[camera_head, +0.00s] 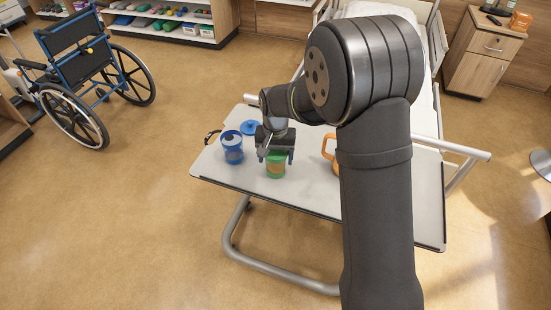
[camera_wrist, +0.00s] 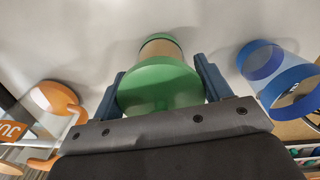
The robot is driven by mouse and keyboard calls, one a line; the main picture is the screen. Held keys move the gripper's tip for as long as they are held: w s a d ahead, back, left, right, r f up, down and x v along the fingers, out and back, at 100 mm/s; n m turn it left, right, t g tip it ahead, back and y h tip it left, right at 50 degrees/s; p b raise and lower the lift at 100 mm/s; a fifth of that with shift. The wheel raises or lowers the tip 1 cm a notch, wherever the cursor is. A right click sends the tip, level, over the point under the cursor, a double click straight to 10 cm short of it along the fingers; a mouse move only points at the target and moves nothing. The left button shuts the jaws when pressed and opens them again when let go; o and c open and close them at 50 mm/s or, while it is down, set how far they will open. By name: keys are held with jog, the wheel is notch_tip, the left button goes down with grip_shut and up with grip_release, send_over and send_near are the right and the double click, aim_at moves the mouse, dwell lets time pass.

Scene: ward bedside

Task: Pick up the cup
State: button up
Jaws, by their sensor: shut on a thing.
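A green cup (camera_head: 276,168) with a green lid stands on, or just above, the white overbed table (camera_head: 310,185); I cannot tell which. My gripper (camera_head: 275,153) comes down on it from above, one finger on each side. In the wrist view the cup's green lid (camera_wrist: 160,85) sits between the two blue-grey fingers (camera_wrist: 160,88), which are shut on the cup.
A blue cup (camera_head: 232,150) and a blue lid (camera_head: 250,128) are left of my gripper. An orange mug (camera_head: 329,150) is on the right, partly behind my arm. The table's front left is clear. A wheelchair (camera_head: 85,75) stands at the far left.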

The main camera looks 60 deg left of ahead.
jog(key=r, duration=0.4)
jog(key=shift+w+d+r, duration=0.25)
jog(key=shift+w+r, duration=0.1)
jog(key=w+d+r, duration=0.6)
jog(key=w+d, duration=0.1)
jog(key=w, duration=0.1)
jog(key=w+d+m, duration=0.9)
jog(key=w+d, duration=0.4)
jog(key=d, duration=0.4)
jog(key=w+d+m, duration=0.9)
jog(key=w+d, duration=0.3)
jog(key=d, duration=0.5)
jog(key=shift+m, duration=0.3)
jog(key=shift+w+a+f, duration=0.1)
jog(key=shift+a+f, duration=2.55)
jog(key=shift+a, duration=0.15)
jog(key=shift+w+a+f, duration=0.1)
jog(key=shift+a+f, duration=2.55)
jog(key=shift+a, duration=0.15)
jog(key=shift+f, duration=0.1)
